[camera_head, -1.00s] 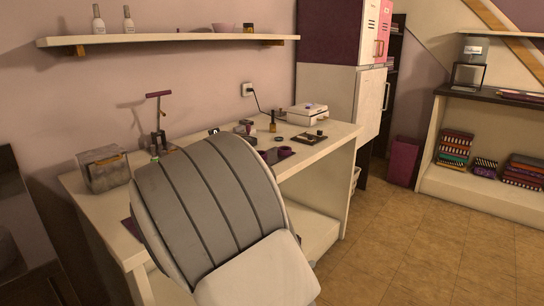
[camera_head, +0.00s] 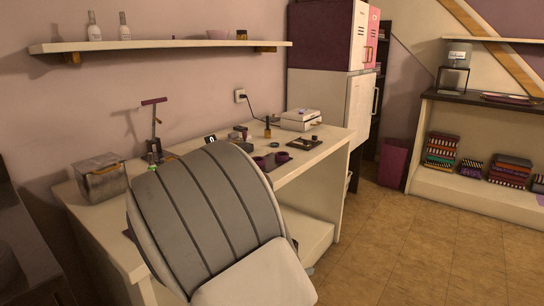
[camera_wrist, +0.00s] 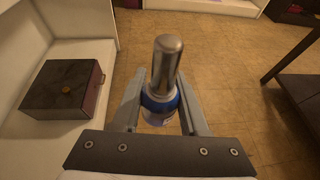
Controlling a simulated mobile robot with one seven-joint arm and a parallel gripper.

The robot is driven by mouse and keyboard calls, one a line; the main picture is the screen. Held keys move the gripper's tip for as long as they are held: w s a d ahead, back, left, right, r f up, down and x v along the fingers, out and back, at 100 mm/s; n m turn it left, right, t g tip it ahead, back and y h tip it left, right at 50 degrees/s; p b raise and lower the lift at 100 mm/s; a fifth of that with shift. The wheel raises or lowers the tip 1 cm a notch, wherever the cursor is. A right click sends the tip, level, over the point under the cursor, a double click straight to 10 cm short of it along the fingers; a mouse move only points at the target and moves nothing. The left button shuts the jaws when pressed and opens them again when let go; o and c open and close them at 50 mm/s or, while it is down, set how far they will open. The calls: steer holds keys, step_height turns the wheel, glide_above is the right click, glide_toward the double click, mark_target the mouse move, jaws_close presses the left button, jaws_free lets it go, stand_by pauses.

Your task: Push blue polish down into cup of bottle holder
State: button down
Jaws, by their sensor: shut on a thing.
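In the wrist view my gripper (camera_wrist: 161,92) is shut on the blue polish (camera_wrist: 160,108), a bottle with a blue body and a tall rounded silver cap. The cap points up and slightly right in the picture, and open floor shows behind it. My gripper and the bottle are not visible in the head view, where my grey ribbed arm hides part of the white table (camera_head: 318,160). A dark purple cup-like piece (camera_head: 282,157) sits on the table just beyond my arm. I cannot tell whether it is the bottle holder.
A metal box (camera_head: 100,180) and a purple-handled stand (camera_head: 155,130) are at the table's left. An amber bottle (camera_head: 267,130) and white device (camera_head: 300,119) stand at the back. In the wrist view a dark box (camera_wrist: 62,88) sits on a white shelf. Floor is clear.

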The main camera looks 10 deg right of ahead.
step_height(320, 180, up, 17)
steer(key=s+p, duration=0.1)
steer(key=p, duration=2.7)
steer(key=shift+s+p, duration=0.15)
steer(key=shift+p, duration=0.15)
steer(key=shift+d+f, duration=0.1)
steer(key=shift+f, duration=0.05)
